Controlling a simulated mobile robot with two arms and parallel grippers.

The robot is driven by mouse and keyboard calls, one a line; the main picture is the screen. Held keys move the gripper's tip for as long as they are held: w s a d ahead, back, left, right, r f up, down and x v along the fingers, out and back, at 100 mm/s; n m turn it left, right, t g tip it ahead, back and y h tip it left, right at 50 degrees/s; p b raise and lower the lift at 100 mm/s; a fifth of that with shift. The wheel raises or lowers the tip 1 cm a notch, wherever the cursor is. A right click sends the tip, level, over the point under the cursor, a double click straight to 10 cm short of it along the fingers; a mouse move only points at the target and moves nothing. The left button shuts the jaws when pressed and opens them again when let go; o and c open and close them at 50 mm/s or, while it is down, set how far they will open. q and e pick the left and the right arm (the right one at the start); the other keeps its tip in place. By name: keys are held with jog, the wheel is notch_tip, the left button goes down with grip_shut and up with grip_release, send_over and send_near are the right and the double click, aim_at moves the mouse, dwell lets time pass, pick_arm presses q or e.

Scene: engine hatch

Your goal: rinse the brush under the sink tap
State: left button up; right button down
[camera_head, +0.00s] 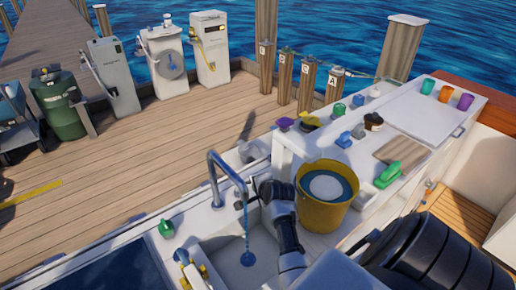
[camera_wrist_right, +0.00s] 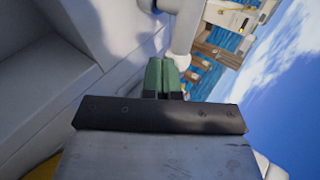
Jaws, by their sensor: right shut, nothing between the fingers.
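The sink (camera_head: 222,262) is set in the white counter, and a curved metal tap (camera_head: 212,168) stands over it. A blue stream of water (camera_head: 247,224) falls from the spout into the basin. My right gripper (camera_head: 256,190) is beside the spout, shut and empty. In the right wrist view its green-tipped fingers (camera_wrist_right: 163,76) are close to a pale grey tube, probably the tap. A green object (camera_head: 388,175), perhaps the brush, lies on the counter by a brown board; I cannot tell for certain. My left gripper is not in view.
A yellow bucket (camera_head: 325,196) stands just right of the sink, close to my right arm. Several small coloured items and cups stand along the counter behind it. A yellow and white object (camera_head: 190,272) is left of the basin.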

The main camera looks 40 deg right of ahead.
jog(key=shift+w+f, duration=0.15)
jog(key=shift+w, duration=0.05)
jog(key=shift+w+d+n+y, duration=0.35)
jog(key=shift+d+n+y, duration=0.3)
jog(key=shift+n+y, duration=0.4)
jog(key=shift+w+d+n+t+p, duration=0.15)
jog(key=shift+n+t+p, duration=0.15)
jog(key=shift+p, duration=0.2)
jog(key=shift+w+d, duration=0.1)
jog(key=shift+w, duration=0.15)
